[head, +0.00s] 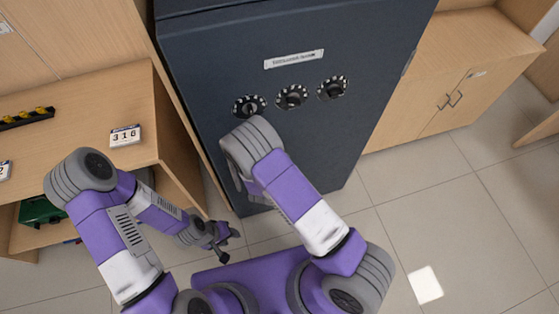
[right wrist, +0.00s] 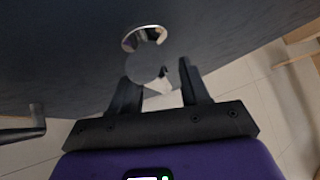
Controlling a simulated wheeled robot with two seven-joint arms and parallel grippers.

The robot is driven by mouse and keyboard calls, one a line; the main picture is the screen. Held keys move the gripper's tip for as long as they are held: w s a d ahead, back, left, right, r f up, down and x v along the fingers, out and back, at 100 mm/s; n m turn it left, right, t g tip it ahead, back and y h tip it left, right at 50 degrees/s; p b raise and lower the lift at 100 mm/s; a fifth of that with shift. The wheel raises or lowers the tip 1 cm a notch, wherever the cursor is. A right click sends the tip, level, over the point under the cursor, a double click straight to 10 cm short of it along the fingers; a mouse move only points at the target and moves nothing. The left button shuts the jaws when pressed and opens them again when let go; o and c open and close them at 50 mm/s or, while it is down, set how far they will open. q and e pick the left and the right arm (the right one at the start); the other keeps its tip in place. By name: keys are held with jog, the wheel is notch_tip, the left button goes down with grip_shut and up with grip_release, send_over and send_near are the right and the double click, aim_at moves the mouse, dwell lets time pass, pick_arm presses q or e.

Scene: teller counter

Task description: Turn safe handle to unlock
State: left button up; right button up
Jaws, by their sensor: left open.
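The dark blue-grey safe (head: 290,45) stands upright, with three black dials (head: 291,96) in a row below a white label plate. My right forearm covers the door below the dials in the head view, so the handle cannot be made out there. In the right wrist view, the two black fingers of my right gripper (right wrist: 157,90) stand apart in front of the door. A shiny round metal piece (right wrist: 145,35) and a grey disc (right wrist: 146,66) show just beyond and between them; contact cannot be told. My left gripper (head: 220,243) is open and empty, low in front of the safe.
A dark bent bar (right wrist: 24,132) shows at the left of the right wrist view; I cannot tell what it belongs to. A wooden desk (head: 85,95) with a number card (head: 125,136) stands left. A wooden cabinet (head: 465,65) stands right. Tiled floor (head: 450,215) is clear at right.

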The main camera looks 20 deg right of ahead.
jog(key=p+v, duration=0.1)
jog(key=v, duration=0.6)
jog(key=shift+s+r, duration=0.15)
jog(key=shift+s, duration=0.05)
jog(key=shift+a, duration=0.1)
dwell(0.3)
